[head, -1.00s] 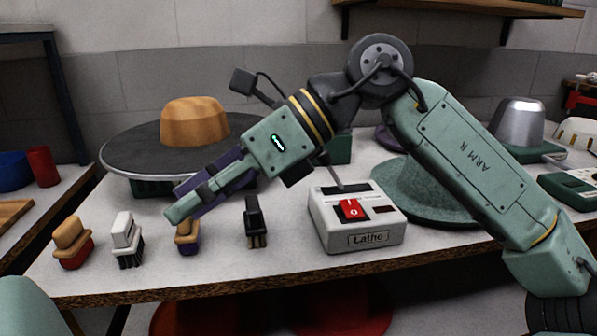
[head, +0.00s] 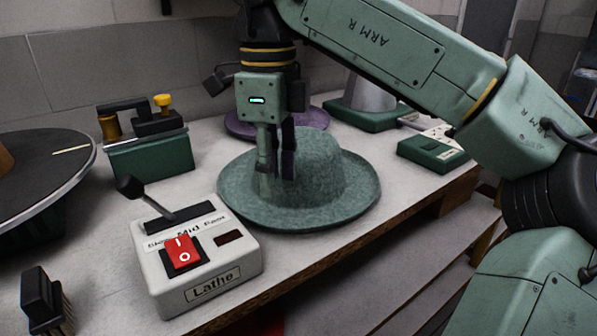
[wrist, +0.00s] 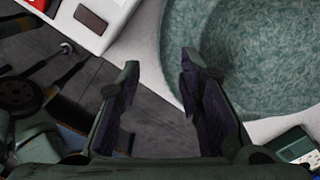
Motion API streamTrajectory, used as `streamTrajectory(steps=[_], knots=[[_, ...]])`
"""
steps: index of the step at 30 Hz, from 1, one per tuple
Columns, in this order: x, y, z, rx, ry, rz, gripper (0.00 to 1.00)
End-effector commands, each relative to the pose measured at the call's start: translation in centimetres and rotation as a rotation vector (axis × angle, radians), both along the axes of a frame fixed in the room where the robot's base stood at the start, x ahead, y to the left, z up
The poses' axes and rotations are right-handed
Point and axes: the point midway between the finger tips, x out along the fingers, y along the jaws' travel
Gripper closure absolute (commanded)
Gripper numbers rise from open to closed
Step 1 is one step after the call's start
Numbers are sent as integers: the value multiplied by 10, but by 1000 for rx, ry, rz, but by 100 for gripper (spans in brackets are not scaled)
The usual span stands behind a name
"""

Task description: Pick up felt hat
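The green felt hat (head: 328,165) lies brim down, crown up, on the white worktable near its front edge. In the wrist view the hat (wrist: 265,55) fills the upper right. My gripper (head: 277,185) points downward, its fingers overlapping the left part of the crown in the head view. In the wrist view my gripper (wrist: 160,60) is open and empty. Its right finger overlaps the brim's edge, and the gap looks onto the table edge and floor. Whether the fingers touch the hat cannot be told.
A white lathe control box (head: 205,262) with red switch and lever stands left of the hat. A purple hat (head: 243,124) lies behind, partly hidden. A green device (head: 432,152) and a metal form's green base (head: 375,117) stand to the right. A brush (head: 42,300) is at lower left.

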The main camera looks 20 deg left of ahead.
Motion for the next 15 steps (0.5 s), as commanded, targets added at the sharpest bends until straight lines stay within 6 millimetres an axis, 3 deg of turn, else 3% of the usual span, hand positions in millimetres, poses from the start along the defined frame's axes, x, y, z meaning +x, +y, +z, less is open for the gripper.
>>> streamTrajectory(steps=[3, 10, 15], knots=[[0, 0, -19, 0, 1, 2, 67], [1, 2, -36, 1, 1, 2, 67], [3, 4, -62, 1, 2, 3, 67]])
